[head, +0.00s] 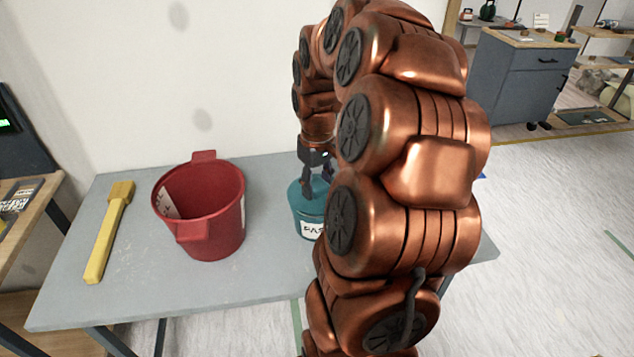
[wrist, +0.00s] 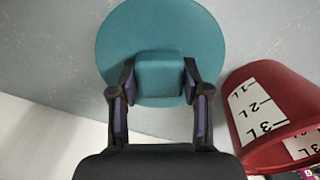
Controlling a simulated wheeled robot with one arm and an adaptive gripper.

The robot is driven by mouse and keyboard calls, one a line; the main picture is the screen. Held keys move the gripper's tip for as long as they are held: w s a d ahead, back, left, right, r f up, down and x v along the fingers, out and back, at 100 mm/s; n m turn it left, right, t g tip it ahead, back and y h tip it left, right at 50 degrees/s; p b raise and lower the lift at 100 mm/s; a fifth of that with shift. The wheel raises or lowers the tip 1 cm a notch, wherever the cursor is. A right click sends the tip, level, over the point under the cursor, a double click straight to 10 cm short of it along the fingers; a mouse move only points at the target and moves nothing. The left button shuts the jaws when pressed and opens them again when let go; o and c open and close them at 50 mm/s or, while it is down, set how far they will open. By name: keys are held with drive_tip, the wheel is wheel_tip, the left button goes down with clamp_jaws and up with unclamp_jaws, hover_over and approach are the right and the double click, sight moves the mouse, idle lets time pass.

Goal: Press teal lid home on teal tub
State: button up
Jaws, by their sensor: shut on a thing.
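The teal tub (head: 306,225) stands on the grey table, with a white label on its side, partly hidden behind my copper arm. The teal lid (head: 310,190) is at the top of the tub; the head view does not show clearly whether it is fully seated. In the wrist view the round lid (wrist: 115,50) fills the upper middle, with a raised square knob (wrist: 160,70) at its centre. My gripper (wrist: 160,88) is shut on this knob, one finger on each side. My gripper also shows from above the lid in the head view (head: 318,190).
A red bucket (head: 225,225) with measuring marks stands left of the tub; it is at the right in the wrist view (wrist: 245,135). A yellow brush (head: 105,238) lies at the table's left. The grey table (head: 130,300) is bare at its front left. A wall stands behind.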

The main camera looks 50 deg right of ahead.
sight(317, 183)
drive_tip(key=shift+f+b, duration=0.3)
drive_tip(key=shift+f, duration=0.4)
drive_tip(key=o, duration=1.2)
wheel_tip(317, 183, up, 12)
drive_tip(key=shift+r, duration=0.1)
idle(0.4)
